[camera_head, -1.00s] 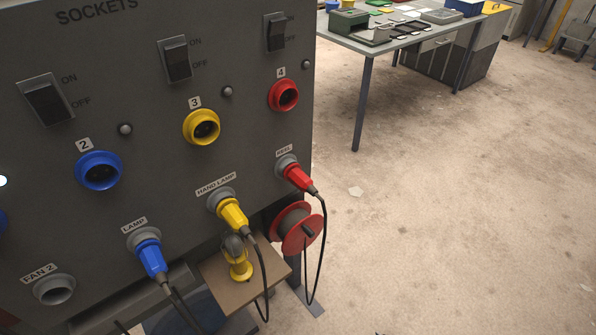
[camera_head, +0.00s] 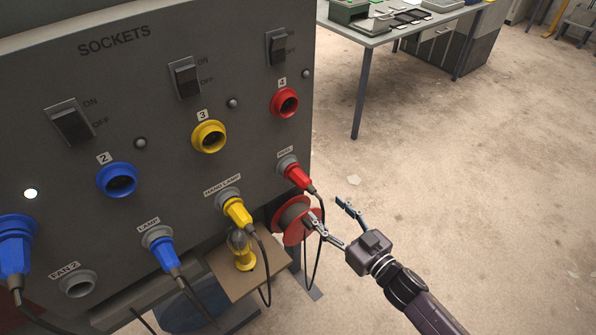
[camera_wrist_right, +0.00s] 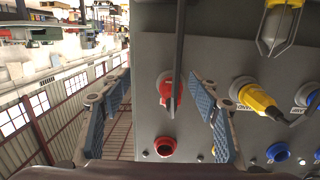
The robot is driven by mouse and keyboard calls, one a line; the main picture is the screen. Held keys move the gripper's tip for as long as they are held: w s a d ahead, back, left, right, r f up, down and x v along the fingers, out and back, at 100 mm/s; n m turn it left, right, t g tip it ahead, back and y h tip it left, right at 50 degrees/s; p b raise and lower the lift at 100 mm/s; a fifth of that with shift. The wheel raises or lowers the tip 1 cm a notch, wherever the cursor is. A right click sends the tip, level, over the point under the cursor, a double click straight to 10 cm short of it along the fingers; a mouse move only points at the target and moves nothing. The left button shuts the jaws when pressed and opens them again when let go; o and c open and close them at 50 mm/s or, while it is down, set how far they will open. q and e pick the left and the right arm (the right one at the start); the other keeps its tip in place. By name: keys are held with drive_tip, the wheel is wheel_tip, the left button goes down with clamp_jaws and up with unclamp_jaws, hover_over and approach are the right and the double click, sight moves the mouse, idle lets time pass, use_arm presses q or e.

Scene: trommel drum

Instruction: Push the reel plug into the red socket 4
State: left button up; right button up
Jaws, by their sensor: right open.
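The red reel plug (camera_head: 297,176) sits in the grey holder labelled REEL (camera_head: 287,163) at the lower right of the panel. Its black cable hangs down by the red cable reel (camera_head: 284,222). Red socket 4 (camera_head: 284,102) is above it, empty. My right gripper (camera_head: 330,222) is open and empty, right of and below the plug in the head view. In the right wrist view, the red plug (camera_wrist_right: 166,92) and its cable show between the open fingers (camera_wrist_right: 163,110), apart from them. Red socket 4 also shows there (camera_wrist_right: 165,146). My left gripper is not in view.
The yellow hand lamp plug (camera_head: 235,208) and blue lamp plug (camera_head: 160,248) sit in holders to the left. A yellow caged lamp (camera_head: 241,250) stands on a small wooden shelf (camera_head: 262,278). A table (camera_head: 372,40) stands behind. The floor at right is clear.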

sight(315, 193)
drive_tip(key=shift+n+y, duration=0.5)
drive_tip(key=shift+y, duration=0.4)
drive_tip(key=r, duration=0.1)
drive_tip(key=a+r, duration=0.1)
drive_tip(key=r, duration=0.1)
drive_tip(key=a+r, duration=0.1)
drive_tip(key=r, duration=0.1)
drive_tip(key=shift+s+r, duration=0.15)
drive_tip(key=shift+r, duration=0.1)
drive_tip(key=shift+w+a, duration=0.25)
drive_tip(key=shift+w, duration=0.2)
drive_tip(key=b+x, duration=0.1)
drive_tip(key=x, duration=0.7)
drive_tip(key=shift+r, duration=0.1)
clamp_jaws()
idle(0.4)
drive_tip(key=shift+s+d+p, duration=0.1)
drive_tip(key=shift+p, duration=0.2)
